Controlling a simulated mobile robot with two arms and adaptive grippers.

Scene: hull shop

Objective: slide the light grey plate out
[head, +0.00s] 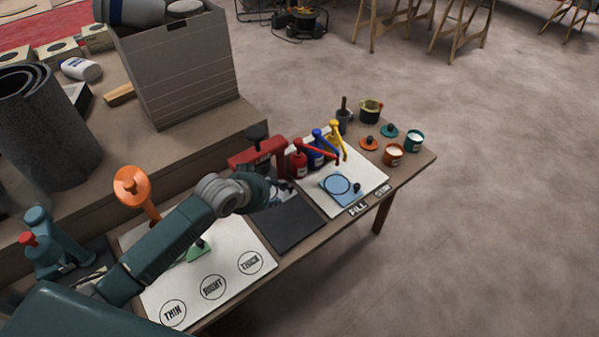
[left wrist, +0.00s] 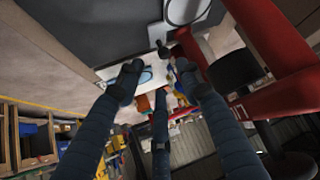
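The light grey plate (head: 285,196) is partly hidden by my left gripper in the head view, beside the red press (head: 258,158). In the left wrist view the plate (left wrist: 177,34) shows a ring and a black knob, near the red press frame (left wrist: 265,40). My left gripper (head: 279,189) hangs over the near side of the press. In the left wrist view the left gripper (left wrist: 158,76) has its fingers spread with nothing between them; the knob lies just past the fingertips. Contact is not visible. My right gripper is not in view.
A dark mat (head: 288,228) lies in front of the press. The white board at right holds a blue plate (head: 345,188). Red, blue and yellow pump bottles (head: 318,153) stand behind it. A green plate (head: 196,250) lies on the left board (head: 230,270), near an orange tool (head: 135,190).

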